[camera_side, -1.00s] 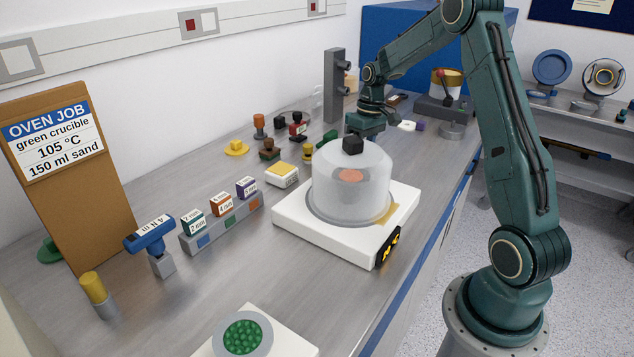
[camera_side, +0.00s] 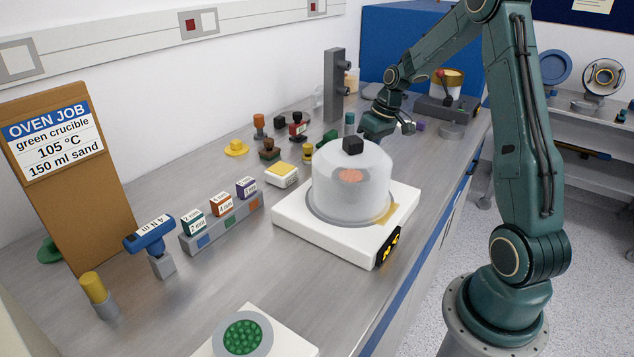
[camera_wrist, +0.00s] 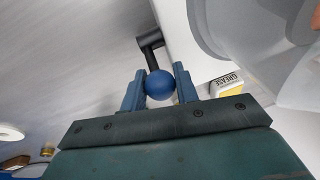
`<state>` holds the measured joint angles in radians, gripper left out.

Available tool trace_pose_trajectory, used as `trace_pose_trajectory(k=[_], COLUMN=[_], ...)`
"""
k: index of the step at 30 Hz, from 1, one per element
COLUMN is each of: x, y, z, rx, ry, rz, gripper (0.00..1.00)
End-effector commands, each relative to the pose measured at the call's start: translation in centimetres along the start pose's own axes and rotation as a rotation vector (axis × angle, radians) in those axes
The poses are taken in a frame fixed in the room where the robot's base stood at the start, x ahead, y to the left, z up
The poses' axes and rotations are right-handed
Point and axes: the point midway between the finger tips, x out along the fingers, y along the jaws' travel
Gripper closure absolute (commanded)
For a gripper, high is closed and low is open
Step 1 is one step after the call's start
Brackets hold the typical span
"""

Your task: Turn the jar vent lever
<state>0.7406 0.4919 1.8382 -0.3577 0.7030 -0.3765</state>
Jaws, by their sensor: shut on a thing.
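The clear domed jar (camera_side: 350,185) with a black knob on top stands upright on a white base (camera_side: 330,245). An orange shape shows inside it. The wrist view shows the jar's edge (camera_wrist: 235,25) at upper right. There a black lever arm (camera_wrist: 151,45) ends in a blue ball knob (camera_wrist: 160,84). My gripper (camera_wrist: 159,92) is shut on the blue ball, one finger on each side. In the side view my gripper (camera_side: 375,132) is behind the jar, low near the base's far side. The lever is hidden there.
A yellow-topped grease box (camera_side: 282,175) sits left of the base, and several stampers and small parts stand behind it. A grey post (camera_side: 334,85) and a blue box (camera_side: 400,50) stand farther back. The bench front edge is at right.

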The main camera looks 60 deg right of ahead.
Motion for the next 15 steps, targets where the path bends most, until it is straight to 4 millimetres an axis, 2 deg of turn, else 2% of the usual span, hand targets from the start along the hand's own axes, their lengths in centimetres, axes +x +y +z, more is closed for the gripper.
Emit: trace_pose_trajectory(k=[15], x=[-0.9], y=[0.3], z=[2.4], rx=[-0.053], ry=[0.386], rz=[-0.050], gripper=[1.00])
